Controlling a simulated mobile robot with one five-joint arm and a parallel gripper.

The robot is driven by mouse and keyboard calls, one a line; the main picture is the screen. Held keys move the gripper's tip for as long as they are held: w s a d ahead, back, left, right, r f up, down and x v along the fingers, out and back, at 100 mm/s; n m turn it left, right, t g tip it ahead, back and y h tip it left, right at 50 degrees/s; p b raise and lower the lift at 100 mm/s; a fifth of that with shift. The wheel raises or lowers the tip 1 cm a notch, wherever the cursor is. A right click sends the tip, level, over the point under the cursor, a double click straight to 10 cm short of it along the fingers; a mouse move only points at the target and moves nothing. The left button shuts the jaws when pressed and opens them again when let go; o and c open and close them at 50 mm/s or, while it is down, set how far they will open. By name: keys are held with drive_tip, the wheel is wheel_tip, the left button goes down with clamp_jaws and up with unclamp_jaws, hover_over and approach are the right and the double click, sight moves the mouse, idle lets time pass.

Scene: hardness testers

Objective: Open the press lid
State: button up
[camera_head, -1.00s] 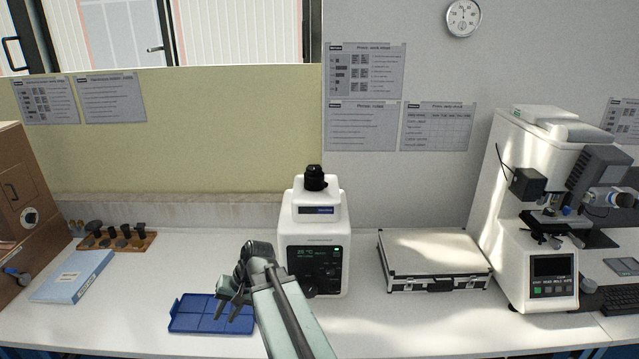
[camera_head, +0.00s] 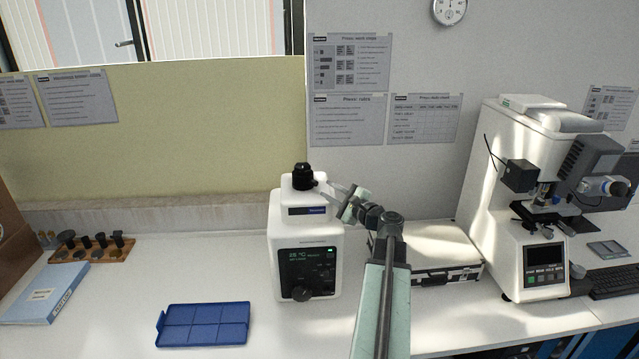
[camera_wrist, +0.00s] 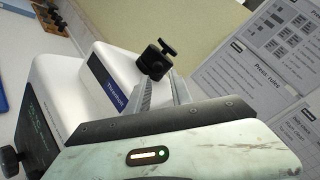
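The press (camera_head: 307,232) is a white machine with a dark display and a front dial, standing on the bench in the middle of the head view. Its lid is the white upper part with a blue label, and it looks shut. A black knob (camera_head: 303,176) tops the lid; it also shows in the wrist view (camera_wrist: 154,62). My gripper (camera_head: 326,191) is just right of the knob, at about its height, pointing left. In the wrist view its two fingers (camera_wrist: 162,86) are apart, with the knob just beyond their tips. Contact cannot be told.
A blue divided tray (camera_head: 203,325) lies left of the press, with a rack of dark parts (camera_head: 93,248) and a blue binder (camera_head: 45,293) farther left. A silver case (camera_head: 438,252) lies right of the press. A white hardness tester (camera_head: 517,200) stands beyond it.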

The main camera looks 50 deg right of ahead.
sight(316, 184)
drive_tip(key=w, duration=0.6)
clamp_jaws()
idle(1.2)
